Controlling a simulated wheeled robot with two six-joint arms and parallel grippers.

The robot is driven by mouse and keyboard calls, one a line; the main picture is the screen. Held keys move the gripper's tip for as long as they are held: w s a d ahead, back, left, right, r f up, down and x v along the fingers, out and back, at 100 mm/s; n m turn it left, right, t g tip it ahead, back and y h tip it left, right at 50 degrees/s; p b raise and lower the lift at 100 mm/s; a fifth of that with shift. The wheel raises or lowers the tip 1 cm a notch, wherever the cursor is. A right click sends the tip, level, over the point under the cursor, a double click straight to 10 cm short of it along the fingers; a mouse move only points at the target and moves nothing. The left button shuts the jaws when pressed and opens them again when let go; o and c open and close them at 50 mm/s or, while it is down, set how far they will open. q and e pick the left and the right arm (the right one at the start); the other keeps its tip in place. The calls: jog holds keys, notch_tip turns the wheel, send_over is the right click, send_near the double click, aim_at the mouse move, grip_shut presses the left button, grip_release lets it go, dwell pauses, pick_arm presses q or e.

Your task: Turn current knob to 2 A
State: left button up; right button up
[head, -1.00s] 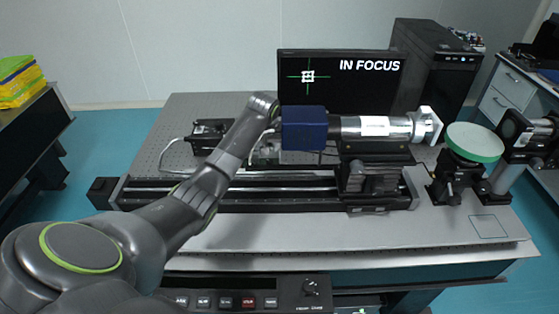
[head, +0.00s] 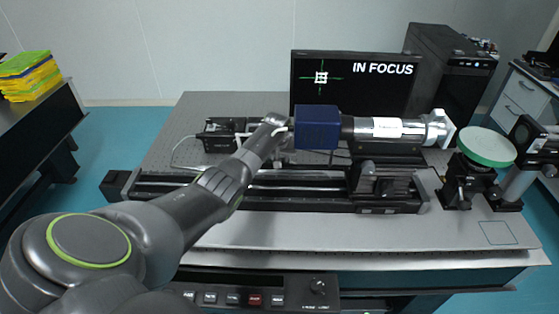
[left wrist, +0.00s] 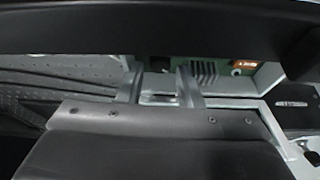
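The current knob is probably the small black knob (head: 318,286) at the right of the dark instrument panel (head: 215,283) low in the head view. Its pointer and scale are too small to read. My left arm reaches over the table, well beyond the panel, with its wrist beside the blue box. My left gripper (left wrist: 160,82) shows in the left wrist view as two pale grey fingers with a gap between them and nothing held. The knob does not show there. My right gripper is in neither view.
A blue box (head: 317,127) and silver tube (head: 383,128) stand above a black rail (head: 290,198) on the optical table (head: 360,238). A monitor (head: 390,88) reads IN FOCUS. A green disc (head: 487,146) is at right. The table's front strip is clear.

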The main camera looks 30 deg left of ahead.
pick_arm(q)
jog(key=shift+b+x, duration=0.3)
jog(key=shift+x, duration=0.85)
grip_shut()
